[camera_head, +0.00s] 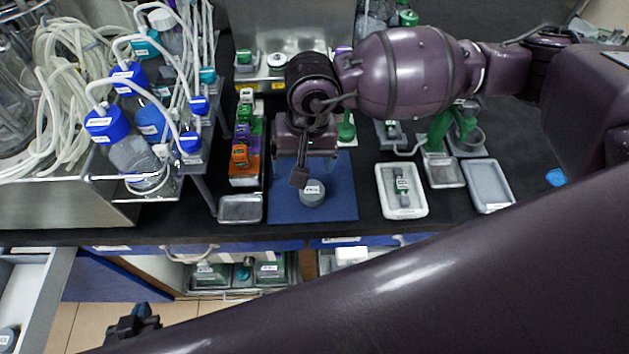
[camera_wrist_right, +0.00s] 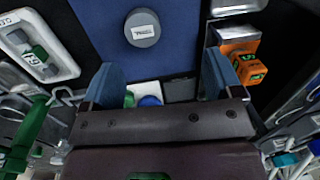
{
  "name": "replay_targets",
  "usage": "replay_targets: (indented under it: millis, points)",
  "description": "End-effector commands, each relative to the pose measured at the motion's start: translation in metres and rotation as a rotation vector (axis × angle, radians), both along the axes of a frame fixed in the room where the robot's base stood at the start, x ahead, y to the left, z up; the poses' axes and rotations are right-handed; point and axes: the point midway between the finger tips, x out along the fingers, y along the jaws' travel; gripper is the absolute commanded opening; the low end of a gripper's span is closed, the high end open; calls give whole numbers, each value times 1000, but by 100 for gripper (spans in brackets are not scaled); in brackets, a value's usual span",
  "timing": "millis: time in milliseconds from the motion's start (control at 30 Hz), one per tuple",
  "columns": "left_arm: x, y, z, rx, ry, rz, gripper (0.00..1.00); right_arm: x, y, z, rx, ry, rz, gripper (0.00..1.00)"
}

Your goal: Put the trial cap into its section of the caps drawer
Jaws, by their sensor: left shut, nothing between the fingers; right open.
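The trial cap appears to be the grey round cap (camera_head: 313,192) with a white label, lying on the blue mat (camera_head: 340,205). It shows at the top of the right wrist view (camera_wrist_right: 142,28). My right gripper (camera_wrist_right: 160,78) is open with nothing between its blue fingers; the cap is beyond the fingertips. In the head view the right wrist hangs over the mat, just behind the cap. My left gripper (camera_head: 135,325) is shut and empty at the lower left, beside an open drawer (camera_head: 45,300), perhaps the caps drawer. That drawer is cut off by the frame; its sections are mostly hidden.
Orange and other coloured blocks (camera_head: 243,157) stand left of the mat. Bottles with blue caps (camera_head: 106,124) and tubing fill the left. A lower drawer (camera_head: 225,293) with labelled containers is partly open.

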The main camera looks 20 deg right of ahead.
Motion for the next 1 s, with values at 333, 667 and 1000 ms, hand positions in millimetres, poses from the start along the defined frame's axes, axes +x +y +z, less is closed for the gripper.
replay_targets:
  millis: [333,667,1000]
  points:
    - [3,3,2,8,-6,-4,0,2,-19,-10,-116,-23,210,85]
    - [3,2,3,7,-5,-4,0,2,-18,-52,-114,-23,208,85]
    - [-1,2,7,3,-1,1,0,1,-19,-80,-113,-22,206,85]
